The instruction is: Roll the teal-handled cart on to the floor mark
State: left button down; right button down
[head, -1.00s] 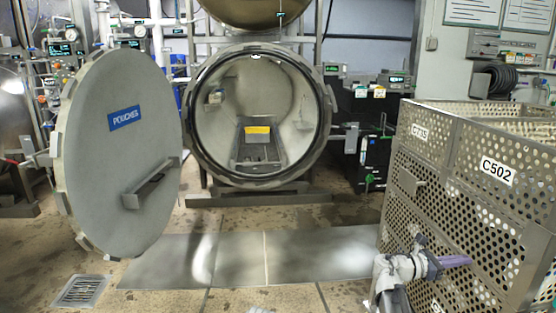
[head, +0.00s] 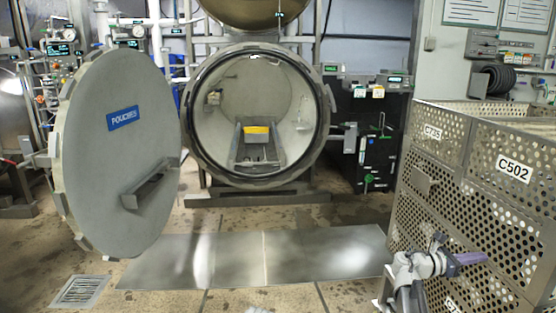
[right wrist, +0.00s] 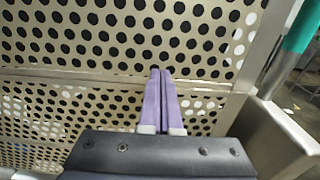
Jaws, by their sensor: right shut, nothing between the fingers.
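A stack of perforated metal baskets labelled C502 (head: 513,168) fills the right of the head view; its wheels and base are out of frame. A teal handle bar (right wrist: 302,27) rises on a metal frame at the top right of the right wrist view. My right gripper (head: 472,258) has purple fingers, shut and empty, pointing at the basket side. In the right wrist view its fingertips (right wrist: 160,72) are at or very near the perforated wall (right wrist: 130,40); contact cannot be told. No floor mark can be made out for certain. My left gripper is not clearly seen.
Smooth grey plates (head: 265,258) lie flat on the floor before the open round autoclave (head: 258,115). Its swung-out door (head: 110,150) stands at left. A floor drain (head: 82,291) is at lower left. A dark control cabinet (head: 378,140) stands behind the baskets.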

aim_at(491, 254)
pick_arm(q)
jog(key=shift+a, duration=0.1)
pick_arm(e)
jog(key=shift+d, duration=0.45)
jog(key=shift+w+d, duration=0.1)
jog(key=shift+d, duration=0.85)
jog(key=shift+w+d+r, duration=0.15)
jog(key=shift+w+d, duration=0.05)
jog(key=shift+d, duration=1.9)
jog(key=shift+d+f, duration=0.2)
jog(key=shift+d, duration=0.25)
pick_arm(q)
jog(key=shift+a, duration=0.1)
pick_arm(e)
jog(key=shift+d, duration=0.15)
